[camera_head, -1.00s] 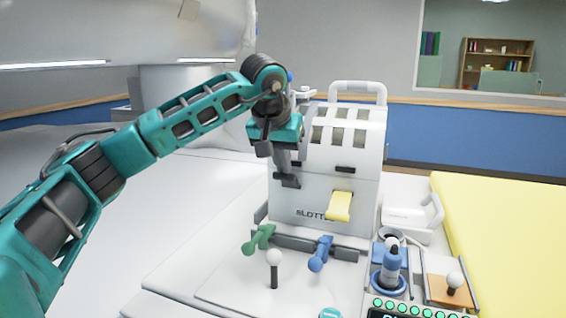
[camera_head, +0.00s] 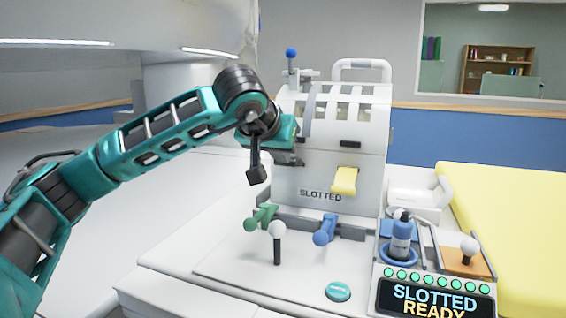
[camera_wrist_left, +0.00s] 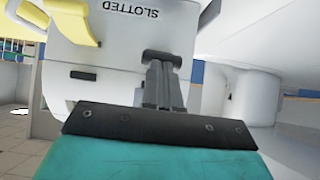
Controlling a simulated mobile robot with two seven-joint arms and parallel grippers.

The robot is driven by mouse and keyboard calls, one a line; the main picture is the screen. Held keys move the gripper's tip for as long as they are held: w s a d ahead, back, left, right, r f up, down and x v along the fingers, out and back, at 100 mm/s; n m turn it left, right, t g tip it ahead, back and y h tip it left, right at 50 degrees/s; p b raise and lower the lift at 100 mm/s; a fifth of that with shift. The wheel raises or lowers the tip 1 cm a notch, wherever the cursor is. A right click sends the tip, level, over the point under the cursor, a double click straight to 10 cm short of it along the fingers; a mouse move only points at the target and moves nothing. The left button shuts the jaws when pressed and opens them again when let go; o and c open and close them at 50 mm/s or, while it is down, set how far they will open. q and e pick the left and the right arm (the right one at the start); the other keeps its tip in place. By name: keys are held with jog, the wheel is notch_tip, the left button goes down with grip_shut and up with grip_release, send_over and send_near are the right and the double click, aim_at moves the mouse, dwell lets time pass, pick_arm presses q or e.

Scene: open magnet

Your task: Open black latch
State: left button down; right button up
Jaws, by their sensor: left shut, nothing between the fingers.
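A white box marked SLOTTED (camera_head: 312,180) stands at the middle of the head view, its label upside down in the left wrist view. A small black latch (camera_head: 350,144) sits on its front, above a yellow handle (camera_head: 344,181); the latch also shows in the left wrist view (camera_wrist_left: 84,75). Another dark piece (camera_head: 288,160) on the front is partly hidden by my left gripper (camera_head: 258,175). The gripper is shut and empty, pointing down at the box's left front edge. In the left wrist view its fingers (camera_wrist_left: 162,58) overlap the box front; contact cannot be told. My right gripper is not in view.
A green lever (camera_head: 260,217), a white-knobbed lever (camera_head: 277,240) and a blue lever (camera_head: 325,230) stand before the box. A control panel (camera_head: 435,298) reading SLOTTED READY is at the lower right. A yellow pad (camera_head: 510,225) lies at the right.

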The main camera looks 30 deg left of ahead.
pick_arm(q)
jog(key=shift+t, duration=0.3)
jog(key=shift+s+d+f+b, duration=0.15)
jog(key=shift+f+b, duration=0.3)
jog(key=shift+f, duration=0.5)
jog(key=shift+s+a+f+b, duration=0.1)
jog(key=shift+s+f+b, duration=0.25)
jog(key=shift+f, duration=0.65)
jog(key=shift+s+d+f+b, duration=0.1)
jog(key=shift+f+b, duration=0.45)
jog(key=shift+f, duration=0.4)
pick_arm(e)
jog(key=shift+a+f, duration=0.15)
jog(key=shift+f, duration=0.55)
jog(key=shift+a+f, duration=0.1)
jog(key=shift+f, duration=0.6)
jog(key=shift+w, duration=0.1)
pick_arm(q)
jog(key=shift+r, duration=0.1)
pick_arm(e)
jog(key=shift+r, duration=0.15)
pick_arm(q)
jog(key=shift+r+p, duration=0.7)
jog(key=shift+p, duration=0.05)
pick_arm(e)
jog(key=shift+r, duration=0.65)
